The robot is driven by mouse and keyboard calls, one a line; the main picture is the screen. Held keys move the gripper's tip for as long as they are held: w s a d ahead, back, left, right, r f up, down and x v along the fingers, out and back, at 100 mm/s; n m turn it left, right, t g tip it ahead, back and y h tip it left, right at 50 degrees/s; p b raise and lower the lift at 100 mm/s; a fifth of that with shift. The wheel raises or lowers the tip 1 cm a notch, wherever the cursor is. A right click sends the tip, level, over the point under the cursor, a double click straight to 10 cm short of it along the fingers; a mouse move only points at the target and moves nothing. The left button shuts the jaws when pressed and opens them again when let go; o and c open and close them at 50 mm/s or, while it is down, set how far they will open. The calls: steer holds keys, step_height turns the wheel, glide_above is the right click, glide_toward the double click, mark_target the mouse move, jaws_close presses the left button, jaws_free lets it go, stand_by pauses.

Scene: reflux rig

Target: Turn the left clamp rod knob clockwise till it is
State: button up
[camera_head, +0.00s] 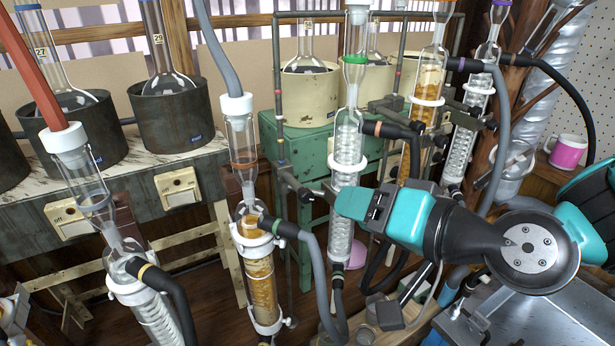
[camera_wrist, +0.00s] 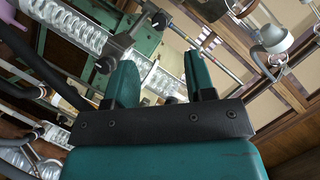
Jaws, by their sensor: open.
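My gripper (camera_head: 345,202) reaches in from the right, in front of the middle glass condenser (camera_head: 347,150). In the wrist view its two teal fingers (camera_wrist: 163,72) stand apart with no knob between them; glass coils show behind the gap. A dark clamp with a rod and knob (camera_head: 306,194) holds on just left of the condenser, a little left of my fingertips. I cannot tell which knob is the left one.
A green cabinet (camera_head: 313,150) with a cream heating mantle (camera_head: 309,92) stands behind. Glass columns with grey hoses (camera_head: 313,265) hang close on the left. More glassware stands at right behind my arm, with a pink mug (camera_head: 568,151) farther right.

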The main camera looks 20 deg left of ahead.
mark_target(310, 197)
steer(key=p+x, duration=0.4)
steer(key=x, duration=0.5)
steer(key=shift+w+a, duration=0.15)
steer(key=shift+a, duration=0.2)
steer(key=shift+w+a+f, duration=0.15)
steer(key=shift+a+f, duration=0.05)
steer(key=shift+a, duration=0.15)
steer(key=c, duration=0.9)
